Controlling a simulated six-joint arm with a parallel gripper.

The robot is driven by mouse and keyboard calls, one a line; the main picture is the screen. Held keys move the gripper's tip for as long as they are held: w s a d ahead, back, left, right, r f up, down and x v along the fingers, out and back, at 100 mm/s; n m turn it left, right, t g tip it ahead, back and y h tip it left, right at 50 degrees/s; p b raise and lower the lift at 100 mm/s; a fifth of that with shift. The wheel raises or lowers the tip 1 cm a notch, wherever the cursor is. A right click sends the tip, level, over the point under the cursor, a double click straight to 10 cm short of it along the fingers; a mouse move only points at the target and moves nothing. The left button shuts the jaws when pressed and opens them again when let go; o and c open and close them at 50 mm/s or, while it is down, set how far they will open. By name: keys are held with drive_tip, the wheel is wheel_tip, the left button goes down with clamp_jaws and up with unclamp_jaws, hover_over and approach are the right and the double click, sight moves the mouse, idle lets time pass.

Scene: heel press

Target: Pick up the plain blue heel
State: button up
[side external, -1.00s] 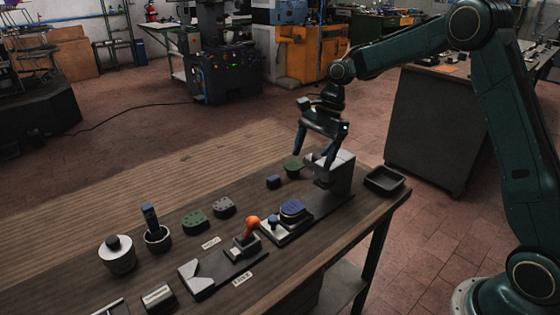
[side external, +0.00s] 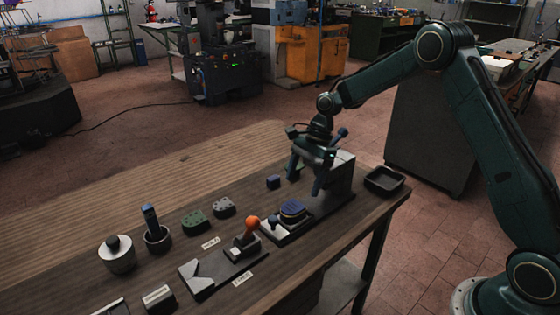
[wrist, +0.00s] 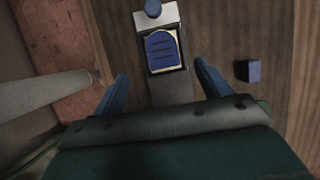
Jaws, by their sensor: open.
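A small plain blue block (side external: 273,182) lies on the wooden table, left of my gripper; it also shows at the right in the wrist view (wrist: 253,71). A rounded blue heel piece (side external: 292,208) with dark lines across its top sits on a pale plate in the press slide, and shows between my fingers in the wrist view (wrist: 162,50). My gripper (side external: 304,180) is open and empty, held above the table beside the press head. Its fingers point down, and no contact with either blue piece shows.
The grey press head (side external: 340,175) stands close behind my gripper, with a blue knob (side external: 274,221) on its slide. An orange-handled tool (side external: 252,223), studded green (side external: 194,222) and grey (side external: 223,207) pieces and a black tray (side external: 385,180) are nearby. A green piece is partly hidden behind my gripper.

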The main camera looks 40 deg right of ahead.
sight(294, 206)
drive_tip(key=shift+x, duration=1.65)
drive_tip(key=shift+f, duration=0.1)
drive_tip(key=shift+x, duration=2.5)
drive_tip(key=shift+w+d, duration=0.1)
drive_tip(key=shift+w, duration=0.1)
drive_tip(key=c, duration=1.1)
